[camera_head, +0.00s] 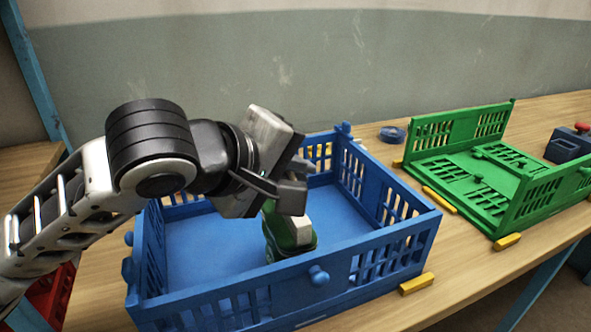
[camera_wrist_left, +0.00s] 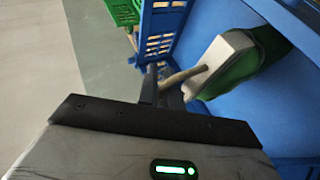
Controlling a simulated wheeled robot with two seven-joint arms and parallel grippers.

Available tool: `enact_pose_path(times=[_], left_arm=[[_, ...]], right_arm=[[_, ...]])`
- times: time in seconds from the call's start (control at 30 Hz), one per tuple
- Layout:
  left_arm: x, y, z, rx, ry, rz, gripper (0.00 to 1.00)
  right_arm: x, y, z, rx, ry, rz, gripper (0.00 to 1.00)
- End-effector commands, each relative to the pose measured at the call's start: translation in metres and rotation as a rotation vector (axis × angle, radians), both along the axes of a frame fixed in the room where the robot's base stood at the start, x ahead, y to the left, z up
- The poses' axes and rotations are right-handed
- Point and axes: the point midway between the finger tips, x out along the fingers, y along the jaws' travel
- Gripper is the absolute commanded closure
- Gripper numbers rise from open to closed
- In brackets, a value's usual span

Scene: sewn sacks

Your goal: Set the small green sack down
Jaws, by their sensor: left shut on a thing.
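The small green sack (camera_head: 284,236), with a pale patch, is in the blue crate (camera_head: 205,294), near its front wall. It also shows in the left wrist view (camera_wrist_left: 258,55), close beyond the fingers. My left gripper (camera_head: 294,196) reaches over the crate from the left and points down at the sack. Whether the sack's base touches the crate floor I cannot tell. My right gripper is not in view.
Yellow blocks (camera_head: 417,284) lie on the wooden table around the crates. A blue tape roll (camera_head: 392,134) and a dark blue box with a red top (camera_head: 568,146) are farther back. The blue crate's left floor is clear.

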Motion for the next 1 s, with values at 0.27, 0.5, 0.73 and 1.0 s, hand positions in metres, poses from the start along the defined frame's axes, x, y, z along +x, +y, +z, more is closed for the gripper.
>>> enact_pose_path(times=[0.27,0.5,0.73,1.0], left_arm=[[0.0,0.0,-0.002,-0.001,-0.001,0.0,0.79],[0.0,0.0,-0.002,0.0,0.001,-0.001,0.71],[-0.006,0.006,0.007,-0.003,-0.001,-0.001,0.71],[-0.04,0.04,0.036,-0.001,-0.004,0.0,0.71]], right_arm=[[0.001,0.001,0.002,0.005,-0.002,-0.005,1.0],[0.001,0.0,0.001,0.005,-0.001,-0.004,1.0],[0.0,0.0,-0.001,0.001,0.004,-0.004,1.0],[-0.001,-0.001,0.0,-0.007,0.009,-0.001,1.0]])
